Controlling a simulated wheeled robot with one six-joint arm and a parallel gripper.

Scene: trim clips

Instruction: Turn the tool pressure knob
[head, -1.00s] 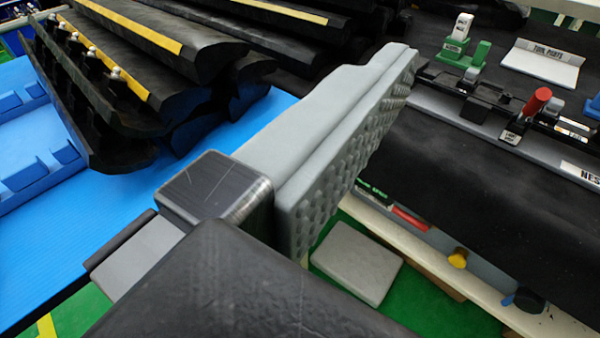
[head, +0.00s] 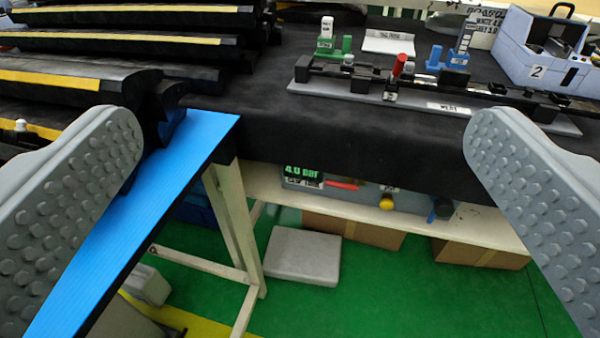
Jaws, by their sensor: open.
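Small labels by the knobs are too small to read, so I cannot tell which knob is the tool pressure one. My gripper (head: 302,118) is open and empty. Its grey studded fingers stand wide apart at the left and right picture edges. The knobs lie beyond and between them, apart from both.
The black table edge (head: 330,150) overhangs the white shelf (head: 272,190) that bears the unit. A blue board (head: 150,180) and black trim parts (head: 70,85) are at left. Cardboard boxes (head: 353,232) and a grey slab (head: 302,256) are below. A clip fixture (head: 430,95) stands on the table.

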